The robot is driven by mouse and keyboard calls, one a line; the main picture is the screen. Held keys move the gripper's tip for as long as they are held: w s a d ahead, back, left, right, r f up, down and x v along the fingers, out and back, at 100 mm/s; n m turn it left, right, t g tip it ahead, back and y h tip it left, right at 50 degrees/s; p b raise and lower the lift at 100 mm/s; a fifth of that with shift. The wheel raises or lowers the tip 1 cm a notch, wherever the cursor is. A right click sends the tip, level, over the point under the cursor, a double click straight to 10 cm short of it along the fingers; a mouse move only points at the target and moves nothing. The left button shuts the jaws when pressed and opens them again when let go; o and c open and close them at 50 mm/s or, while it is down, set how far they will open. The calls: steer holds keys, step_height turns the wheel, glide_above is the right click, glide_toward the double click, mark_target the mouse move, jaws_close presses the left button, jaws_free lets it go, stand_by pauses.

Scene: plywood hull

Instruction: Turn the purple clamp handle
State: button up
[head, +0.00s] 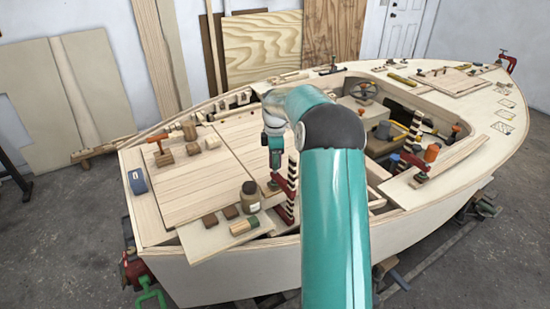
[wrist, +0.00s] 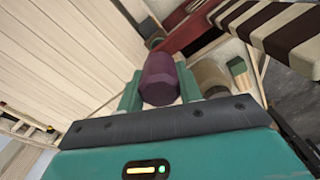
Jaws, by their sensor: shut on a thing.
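The purple clamp handle (wrist: 158,78) is a faceted knob, seen in the middle of the wrist view between the two teal fingers of my gripper (wrist: 160,90). My gripper is shut on it, with one finger on each side. A red clamp arm (wrist: 192,30) shows just beyond the handle, beside a dark-and-cream striped bar (wrist: 268,28). In the head view my gripper (head: 275,162) points down over the boat deck, next to the red clamp (head: 284,184) on its striped bar (head: 291,200). The handle is hard to make out there.
A jar (head: 250,198), small brown blocks (head: 220,217) and a blue tool (head: 138,181) sit on the near deck. Another clamp (head: 411,160) on a striped bar stands at the right. The open cockpit (head: 400,97) lies behind my arm. The left deck panel is mostly clear.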

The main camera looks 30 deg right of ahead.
steer(key=shift+f+n, duration=0.15)
steer(key=shift+n, duration=1.65)
steer(key=o, duration=1)
step_height(320, 180, up, 14)
